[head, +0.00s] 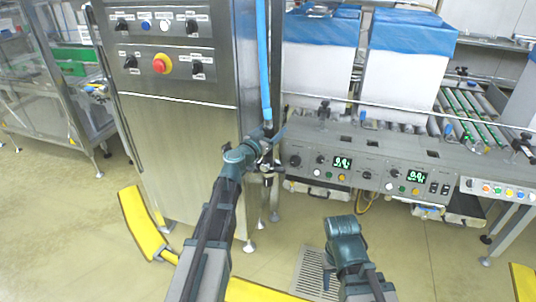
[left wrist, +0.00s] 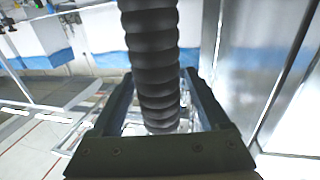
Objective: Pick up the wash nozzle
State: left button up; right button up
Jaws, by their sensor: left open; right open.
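The blue hose (head: 264,60) hangs down the right side of the steel cabinet. The wash nozzle (head: 267,132) is at its lower end, small and partly hidden by my left gripper. In the left wrist view a black ribbed cylinder (left wrist: 152,60), which looks like the nozzle's grip, runs down between the fingers. My left gripper (head: 268,146) is open, with its fingers on either side of the cylinder; I cannot tell whether they touch it. My right gripper (head: 338,240) is open and low over the floor, away from the nozzle; its fingertips are hard to make out.
The steel cabinet (head: 180,140) with knobs and a red button stands close on the left. A grey control bench (head: 370,160) with displays and a roller conveyor is on the right. Yellow floor guards (head: 140,222) and a floor drain (head: 312,272) lie below.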

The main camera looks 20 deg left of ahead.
pick_arm(q)
jog(key=shift+c, duration=0.3)
grip_shut()
notch_tip(320, 180, up, 10)
jog(key=p, duration=1)
jog(key=shift+r, duration=0.1)
notch_tip(320, 180, up, 3)
jog(key=p, duration=0.3)
dwell(0.4)
